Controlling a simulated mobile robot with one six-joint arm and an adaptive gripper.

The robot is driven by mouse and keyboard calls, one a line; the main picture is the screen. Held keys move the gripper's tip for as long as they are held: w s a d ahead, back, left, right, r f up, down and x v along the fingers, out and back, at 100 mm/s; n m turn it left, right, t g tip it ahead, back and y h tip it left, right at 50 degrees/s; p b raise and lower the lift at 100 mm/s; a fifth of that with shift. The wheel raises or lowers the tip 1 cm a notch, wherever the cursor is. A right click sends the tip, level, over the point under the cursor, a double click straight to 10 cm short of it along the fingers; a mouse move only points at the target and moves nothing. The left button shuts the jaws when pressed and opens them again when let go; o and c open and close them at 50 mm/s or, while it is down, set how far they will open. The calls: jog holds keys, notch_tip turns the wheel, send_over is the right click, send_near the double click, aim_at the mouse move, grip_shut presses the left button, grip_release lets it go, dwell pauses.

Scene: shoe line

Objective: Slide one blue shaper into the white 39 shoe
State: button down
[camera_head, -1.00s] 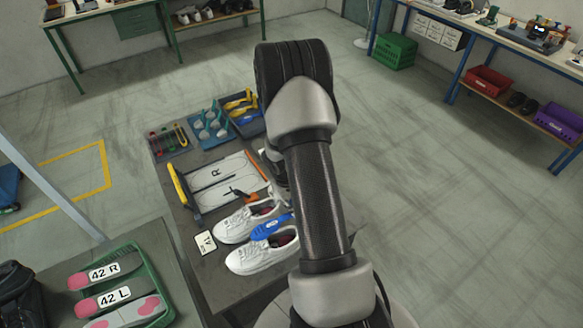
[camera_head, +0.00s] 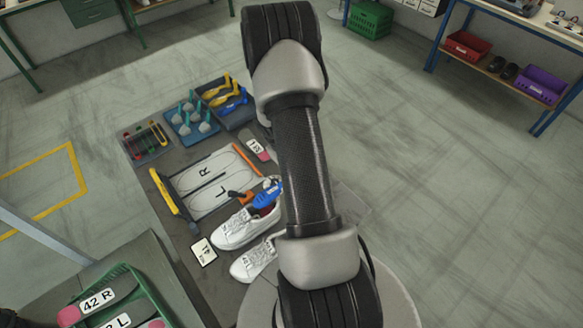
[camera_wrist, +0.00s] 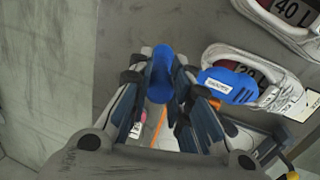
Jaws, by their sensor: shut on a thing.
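A blue shaper (camera_head: 268,193) with a white label is in my gripper, which shows in the wrist view (camera_wrist: 161,76). The gripper is shut on the shaper's narrow end, and the slotted, labelled front part (camera_wrist: 232,87) points right. This front part overlaps the opening of a white shoe (camera_head: 240,230) whose partly covered insole label seems to read 39; this shoe also shows in the wrist view (camera_wrist: 268,66). I cannot tell if shaper and shoe touch. A second white shoe (camera_head: 254,263), labelled 40 L in the wrist view (camera_wrist: 283,20), lies nearer me.
Yellow shapers (camera_head: 216,90) and another blue one (camera_head: 235,104) lie in a tray at the table's back. A board marked L and R (camera_head: 213,178), an orange-and-black tool (camera_head: 240,196) and a 41 card (camera_head: 203,251) lie near the shoes. A green tray (camera_head: 128,277) stands front left.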

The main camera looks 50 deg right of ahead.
jog(key=shift+w+a+f+b, duration=0.15)
jog(key=shift+f+b, duration=0.2)
jog(key=shift+b, duration=0.5)
jog(key=b, duration=0.3)
jog(key=a+f+h+b, duration=0.1)
jog(key=b, duration=0.1)
jog(key=shift+w+a+f+b, duration=0.15)
jog(key=shift+w+a+b, duration=0.1)
jog(key=shift+b, duration=0.15)
